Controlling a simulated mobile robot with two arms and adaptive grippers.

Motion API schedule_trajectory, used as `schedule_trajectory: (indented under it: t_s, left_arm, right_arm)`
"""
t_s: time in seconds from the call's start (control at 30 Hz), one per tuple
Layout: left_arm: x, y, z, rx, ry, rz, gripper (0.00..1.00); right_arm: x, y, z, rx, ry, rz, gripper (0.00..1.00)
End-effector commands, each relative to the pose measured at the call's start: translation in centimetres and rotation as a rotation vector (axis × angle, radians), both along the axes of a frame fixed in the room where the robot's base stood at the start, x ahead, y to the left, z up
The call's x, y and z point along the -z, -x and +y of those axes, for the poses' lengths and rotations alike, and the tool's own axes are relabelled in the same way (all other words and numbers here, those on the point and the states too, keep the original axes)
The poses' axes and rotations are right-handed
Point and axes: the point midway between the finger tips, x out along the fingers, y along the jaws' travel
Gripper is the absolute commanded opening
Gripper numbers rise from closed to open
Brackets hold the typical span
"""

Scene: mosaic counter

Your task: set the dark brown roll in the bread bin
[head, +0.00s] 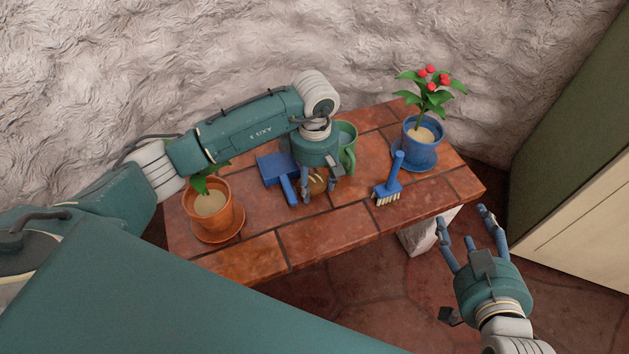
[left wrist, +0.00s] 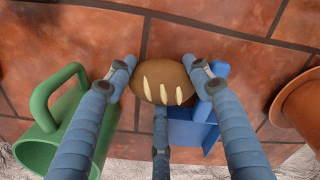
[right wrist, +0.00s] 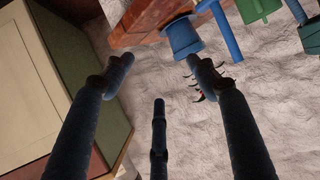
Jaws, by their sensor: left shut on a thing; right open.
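The brown roll (left wrist: 163,83), with pale score marks on top, is between the fingers of my left gripper (left wrist: 160,72) in the left wrist view. My left gripper is shut on it, low over the tiled table. In the head view the roll (head: 318,184) is partly hidden by my left gripper (head: 319,187). My right gripper (head: 464,216) is open and empty, off the table's front right edge; its fingers also show in the right wrist view (right wrist: 158,62). I see no bread bin that I can make out in any view.
On the tiled table (head: 240,262) a blue dustpan (head: 275,167) and a green vessel (head: 347,146) are close to the left gripper. A blue brush (head: 388,187), a blue potted plant (head: 420,150) and an orange pot (head: 213,214) stand around. A cabinet (head: 585,190) is at right.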

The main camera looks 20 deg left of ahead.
Motion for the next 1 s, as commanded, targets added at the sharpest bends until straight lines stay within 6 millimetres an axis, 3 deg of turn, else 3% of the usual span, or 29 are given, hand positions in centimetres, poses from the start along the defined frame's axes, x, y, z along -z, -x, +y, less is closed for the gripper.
schedule_trajectory:
  t_s: [0.07,0.1,0.13,0.57,0.77,1.0]
  left_arm:
    - [0.1,0.0,0.0,0.000,0.000,0.000,0.21]
    - [0.0,0.0,0.0,0.000,0.000,0.000,0.57]
    - [0.0,0.0,0.0,0.000,0.000,0.000,0.59]
    - [-0.3,0.0,0.0,-0.001,0.001,0.000,0.59]
    - [-3.2,-0.1,0.1,0.000,-0.001,-0.003,0.59]
    - [-7.4,-0.1,0.0,-0.001,-0.001,-0.003,0.59]
  right_arm:
    - [-0.1,-0.1,0.1,-0.001,-0.002,-0.008,0.58]
    - [-0.3,-0.2,0.1,-0.001,-0.003,-0.013,0.58]
    - [-0.3,-0.2,0.1,-0.001,-0.004,-0.016,0.58]
    - [0.2,0.2,-0.2,0.002,0.006,0.024,0.58]
    - [3.4,2.8,-1.3,0.015,0.045,0.192,0.58]
    - [7.1,7.3,-2.9,0.031,0.096,0.421,0.58]
